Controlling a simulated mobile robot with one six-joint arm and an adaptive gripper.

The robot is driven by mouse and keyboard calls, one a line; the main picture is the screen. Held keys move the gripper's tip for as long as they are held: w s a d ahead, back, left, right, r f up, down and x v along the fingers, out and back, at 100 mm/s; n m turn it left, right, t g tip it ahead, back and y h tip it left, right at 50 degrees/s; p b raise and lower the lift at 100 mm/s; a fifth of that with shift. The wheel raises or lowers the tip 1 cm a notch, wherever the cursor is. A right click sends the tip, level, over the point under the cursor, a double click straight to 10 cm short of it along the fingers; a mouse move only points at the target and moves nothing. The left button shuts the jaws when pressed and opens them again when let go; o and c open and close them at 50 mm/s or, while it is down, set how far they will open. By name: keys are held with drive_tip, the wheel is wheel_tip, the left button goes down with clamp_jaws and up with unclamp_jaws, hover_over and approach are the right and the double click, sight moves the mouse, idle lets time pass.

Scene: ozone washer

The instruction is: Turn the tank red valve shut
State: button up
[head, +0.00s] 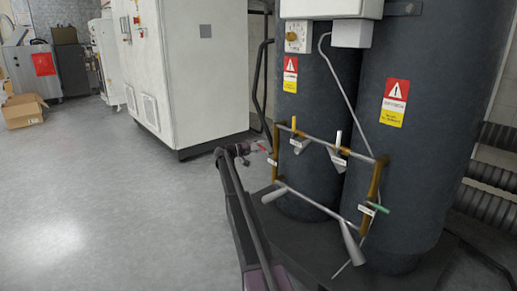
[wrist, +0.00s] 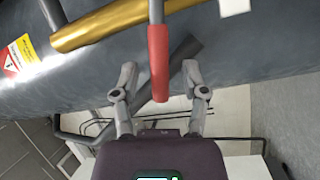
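The red valve handle (wrist: 158,62) hangs down from a grey stem beside a brass pipe (wrist: 105,25) in the wrist view. My gripper (wrist: 159,72) is open, with one finger on each side of the red handle. Gaps show between the handle and both fingers, so they do not appear to touch it. In the head view my gripper (head: 266,153) is small, at the left end of the brass and grey pipework in front of the dark tanks (head: 425,130). The red handle is too small there to make out clearly.
Other levers sit on the same pipework, including a green one (head: 378,208) at right and a white one (head: 338,140). A white cabinet (head: 205,70) stands behind. Cardboard boxes (head: 24,110) lie far left. The grey floor at left is clear.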

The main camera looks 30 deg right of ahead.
drive_tip(key=shift+s, duration=0.1)
drive_tip(key=c, duration=0.5)
drive_tip(key=shift+s+a, duration=0.2)
drive_tip(key=shift+a, duration=0.05)
clamp_jaws()
drive_tip(key=s+a+n+t+y+p, duration=0.2)
drive_tip(key=s+a+y+p, duration=0.7)
drive_tip(key=s+a, duration=1.3)
drive_tip(key=s+a+n+t+y+p, duration=0.3)
drive_tip(key=s+a+y+p, duration=0.6)
drive_tip(key=s+a, duration=1.3)
drive_tip(key=a+n+p, duration=0.1)
drive_tip(key=a, duration=0.2)
drive_tip(key=shift+a+f+n+p, duration=0.15)
drive_tip(key=shift+n+p, duration=0.25)
